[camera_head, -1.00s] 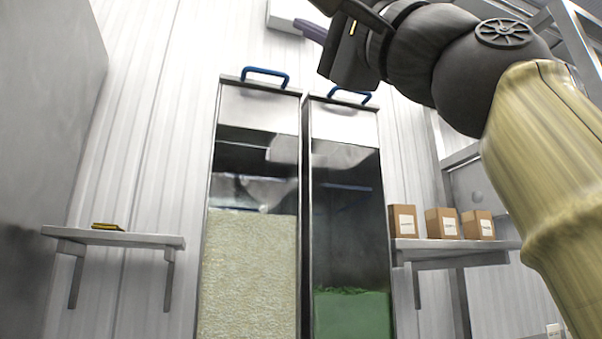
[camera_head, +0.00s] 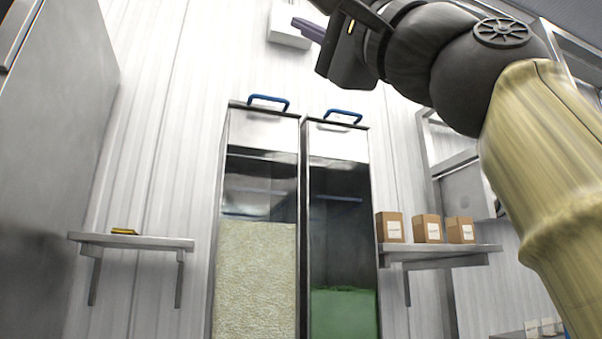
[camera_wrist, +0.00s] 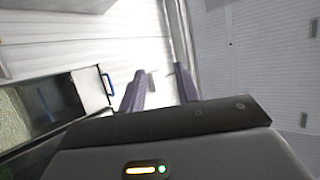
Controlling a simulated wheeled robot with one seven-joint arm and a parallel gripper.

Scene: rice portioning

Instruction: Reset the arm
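My arm reaches in from the right of the head view, with a tan sleeve and dark wrist. In the wrist view my gripper (camera_wrist: 160,90) shows two purple fingers set apart, with nothing between them. The rice dispenser (camera_head: 256,275) and the dispenser with green contents (camera_head: 342,312) stand side by side, each with a blue handle on top. One dispenser (camera_wrist: 85,92) shows at the left of the wrist view.
A left wall shelf (camera_head: 150,242) holds a small yellow item (camera_head: 124,231). A right shelf (camera_head: 440,250) bears 3 brown boxes (camera_head: 427,229). A grey cabinet (camera_head: 60,130) stands at the left. A white box (camera_head: 288,38) hangs on the wall near the finger.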

